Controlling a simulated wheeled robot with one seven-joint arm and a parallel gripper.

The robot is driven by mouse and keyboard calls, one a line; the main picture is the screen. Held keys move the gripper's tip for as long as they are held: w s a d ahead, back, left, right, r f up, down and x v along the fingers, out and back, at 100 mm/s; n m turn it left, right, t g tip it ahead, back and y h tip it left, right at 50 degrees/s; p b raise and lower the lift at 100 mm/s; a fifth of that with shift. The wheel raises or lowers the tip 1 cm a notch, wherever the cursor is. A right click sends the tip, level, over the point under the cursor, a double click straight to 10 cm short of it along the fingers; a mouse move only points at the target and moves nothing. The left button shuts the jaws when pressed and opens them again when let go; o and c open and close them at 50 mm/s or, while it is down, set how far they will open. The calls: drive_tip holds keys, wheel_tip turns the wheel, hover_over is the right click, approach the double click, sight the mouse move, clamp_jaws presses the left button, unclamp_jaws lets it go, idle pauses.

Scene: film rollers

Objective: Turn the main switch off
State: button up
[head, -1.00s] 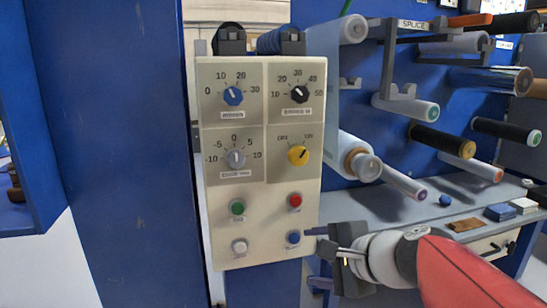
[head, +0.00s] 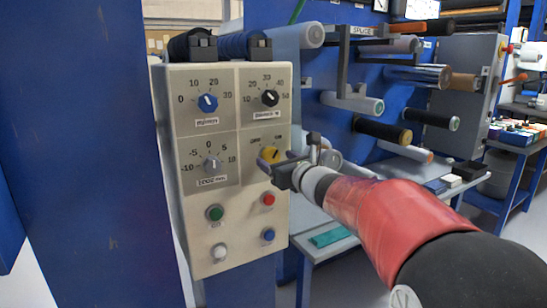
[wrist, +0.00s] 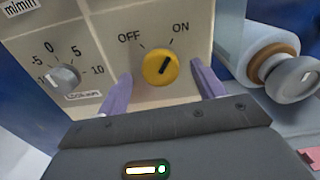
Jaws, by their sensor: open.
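The main switch is a yellow round knob (head: 268,153) on the beige control panel (head: 180,110). In the wrist view the knob (wrist: 160,67) sits between OFF and ON labels, and its black pointer mark slants up to the right, toward ON. My gripper (head: 272,167) is at the panel in front of the knob and partly covers it in the head view. In the wrist view my gripper (wrist: 160,72) is open, with one purple finger on each side of the knob. The fingers appear apart from the knob; I cannot tell whether they touch the panel.
Green (head: 215,213), red (head: 268,199), white (head: 219,251) and blue (head: 268,235) buttons sit below. Rollers (head: 382,129) project at the right.

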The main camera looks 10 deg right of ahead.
drive_tip(key=shift+x, duration=0.95)
drive_tip(key=c, duration=1)
